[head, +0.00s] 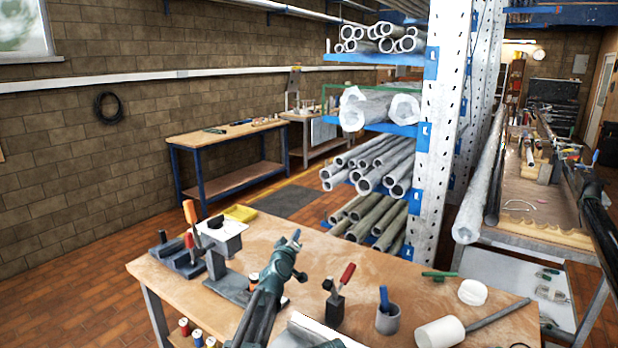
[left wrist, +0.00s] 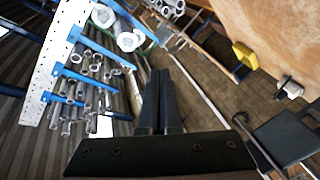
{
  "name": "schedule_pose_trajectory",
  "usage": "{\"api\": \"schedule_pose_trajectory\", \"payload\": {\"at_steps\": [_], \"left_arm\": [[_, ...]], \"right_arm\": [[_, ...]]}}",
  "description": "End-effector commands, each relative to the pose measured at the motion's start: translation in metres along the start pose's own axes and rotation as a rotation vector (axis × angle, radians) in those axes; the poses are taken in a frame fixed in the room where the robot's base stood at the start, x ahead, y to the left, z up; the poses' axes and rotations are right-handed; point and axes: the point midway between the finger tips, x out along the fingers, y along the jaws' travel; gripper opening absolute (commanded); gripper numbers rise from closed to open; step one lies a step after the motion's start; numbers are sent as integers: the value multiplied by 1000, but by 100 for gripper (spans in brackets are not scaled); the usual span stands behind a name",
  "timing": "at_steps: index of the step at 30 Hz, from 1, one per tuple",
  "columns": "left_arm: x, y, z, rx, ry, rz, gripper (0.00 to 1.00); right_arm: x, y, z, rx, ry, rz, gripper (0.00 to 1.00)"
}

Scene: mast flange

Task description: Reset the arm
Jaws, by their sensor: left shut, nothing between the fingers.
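My left arm rises from the bottom of the head view over the wooden workbench (head: 375,275). Its gripper (head: 292,246) is above the bench top, near the middle of the bench. In the left wrist view the two dark fingers (left wrist: 160,76) lie close together with nothing held between them. I see no right gripper in either view.
On the bench are a dark stand with a white plate (head: 222,236), a red-handled tool in a holder (head: 340,292), a grey cup (head: 388,318), a white cylinder (head: 440,332) and a yellow tray (head: 240,213). The rack's perforated white post (head: 440,150) stands behind the bench.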

Motion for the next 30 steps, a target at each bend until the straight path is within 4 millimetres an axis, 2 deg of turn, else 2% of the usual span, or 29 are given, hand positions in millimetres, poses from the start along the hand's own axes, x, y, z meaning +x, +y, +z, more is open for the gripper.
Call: {"api": "schedule_pose_trajectory", "payload": {"at_steps": [1,5,7,10,12,15,21,26,27,30], "left_arm": [[-30,-10,19,62,-103,-19,0],[-92,-46,70,215,-382,-100,0],[-132,-70,92,286,-527,-163,0],[-190,-105,114,368,-716,-264,0],[-229,-126,124,410,-830,-337,0],[-277,-150,132,451,-959,-430,0],[-354,-181,134,491,-1144,-585,0],[-408,-196,132,503,-1262,-699,0],[-416,-195,134,513,-1287,-713,0],[-414,-177,152,571,-1327,-684,0]], "right_arm": [[0,0,0,0,0,0,50],[0,0,0,0,0,0,50],[0,0,0,0,0,0,50],[0,0,0,0,0,0,50],[0,0,0,0,0,0,50],[0,0,0,0,0,0,50],[0,0,0,0,0,0,50],[0,0,0,0,0,0,50],[0,0,0,0,0,0,50],[0,0,0,0,0,0,50]]}}
